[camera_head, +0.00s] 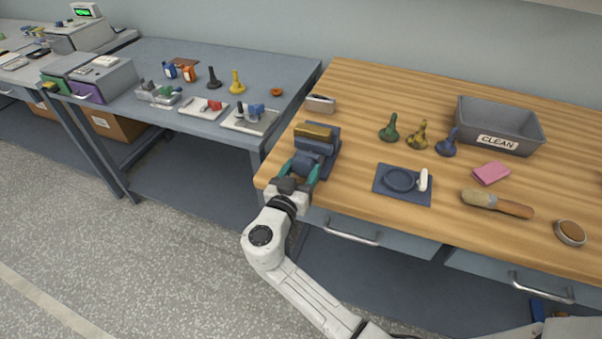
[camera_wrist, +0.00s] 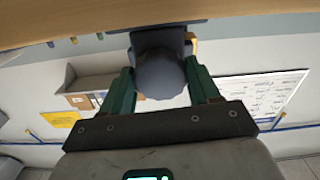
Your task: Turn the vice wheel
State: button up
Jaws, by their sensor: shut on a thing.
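The vice (camera_head: 318,143) stands at the left front corner of the wooden bench, blue-grey with a brass-coloured block (camera_head: 313,131) at its jaws. Its round wheel (camera_head: 305,164) faces the front edge. My gripper (camera_head: 300,172), with green fingers, is shut on the wheel, one finger on each side. In the wrist view the wheel (camera_wrist: 160,77) shows as a dark grey round knob between the two green fingers (camera_wrist: 122,92). The wheel's far side and the vice's screw are hidden.
On the wooden bench (camera_head: 400,90) stand a grey CLEAN bin (camera_head: 500,126), several coloured bobbin-shaped pieces (camera_head: 389,128), a dark blue tray (camera_head: 402,196), a pink cloth (camera_head: 491,173), a brush (camera_head: 497,203) and a round tin (camera_head: 570,232). A grey table (camera_head: 220,60) stands to the left, across a narrow gap.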

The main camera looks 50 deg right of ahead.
jog(key=n+b, duration=0.1)
jog(key=n, duration=0.1)
jog(key=shift+f+n, duration=0.15)
jog(key=shift+n, duration=0.15)
jog(key=n+b, duration=0.1)
jog(key=n, duration=0.2)
jog(key=shift+n, duration=0.3)
jog(key=n, duration=0.6)
jog(key=shift+s+r, duration=0.1)
jog(key=shift+r, duration=0.15)
jog(key=n+p, duration=0.1)
jog(key=n, duration=0.3)
jog(key=shift+r+p, duration=0.1)
jog(key=shift+p, duration=0.2)
jog(key=n+p, duration=0.2)
jog(key=n, duration=0.1)
jog(key=shift+n, duration=0.4)
jog(key=n+p, duration=0.2)
jog(key=n, duration=0.2)
jog(key=shift+n+p, duration=0.8)
jog(key=shift+n, duration=0.4)
jog(key=o, duration=1)
